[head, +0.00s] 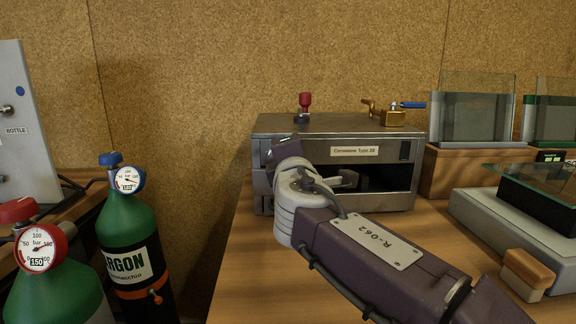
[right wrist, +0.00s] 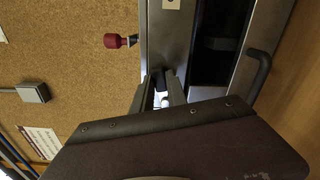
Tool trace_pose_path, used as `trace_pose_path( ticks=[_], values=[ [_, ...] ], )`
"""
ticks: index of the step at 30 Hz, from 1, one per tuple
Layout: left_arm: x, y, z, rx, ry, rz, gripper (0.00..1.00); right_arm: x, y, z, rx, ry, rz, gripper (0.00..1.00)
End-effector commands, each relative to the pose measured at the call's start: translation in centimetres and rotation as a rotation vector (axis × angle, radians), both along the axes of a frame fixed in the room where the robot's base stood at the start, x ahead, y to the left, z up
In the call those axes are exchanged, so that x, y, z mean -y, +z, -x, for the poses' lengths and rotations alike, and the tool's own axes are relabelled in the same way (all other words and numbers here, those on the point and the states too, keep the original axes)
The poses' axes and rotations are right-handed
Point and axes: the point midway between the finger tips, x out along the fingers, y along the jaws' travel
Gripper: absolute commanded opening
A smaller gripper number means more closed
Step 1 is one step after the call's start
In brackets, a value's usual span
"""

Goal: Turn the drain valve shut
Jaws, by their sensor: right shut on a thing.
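My right gripper (right wrist: 163,92) is at the left part of the steel box's (head: 395,200) front. In the right wrist view its fingers are shut on a small dark piece (right wrist: 161,78). Most of this piece is hidden, so I cannot tell whether it is the drain valve. In the head view my right arm covers the fingertips. A brass valve (head: 388,117) with a blue lever (head: 412,105) sits on top of the box at the right, apart from the gripper. My left gripper is not in view.
A red knob (head: 305,101) stands on the box top; it also shows in the right wrist view (right wrist: 115,41). Green gas bottles (head: 131,225) with gauges stand at the left. Glass-topped tanks (head: 475,110) and a wooden-handled block (head: 528,268) are at the right.

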Motion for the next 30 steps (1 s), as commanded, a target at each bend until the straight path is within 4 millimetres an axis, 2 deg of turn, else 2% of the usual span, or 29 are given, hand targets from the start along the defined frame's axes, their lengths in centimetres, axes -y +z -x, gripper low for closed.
trace_pose_path(
  ticks=[1, 3, 12, 30],
  values=[
    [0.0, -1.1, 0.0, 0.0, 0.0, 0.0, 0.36, 0.0, -0.7, 0.0, 0.0, 0.0, -0.035, 0.0],
    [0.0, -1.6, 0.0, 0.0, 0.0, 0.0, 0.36, 0.0, -0.9, 0.0, -0.001, 0.001, -0.084, 0.0],
    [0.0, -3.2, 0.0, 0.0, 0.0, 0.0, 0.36, 0.1, -1.2, -0.1, -0.002, 0.001, -0.229, 0.0],
    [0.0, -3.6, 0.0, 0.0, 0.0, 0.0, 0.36, 0.1, -1.2, -0.1, -0.004, -0.001, -0.285, 0.0]
  ],
)
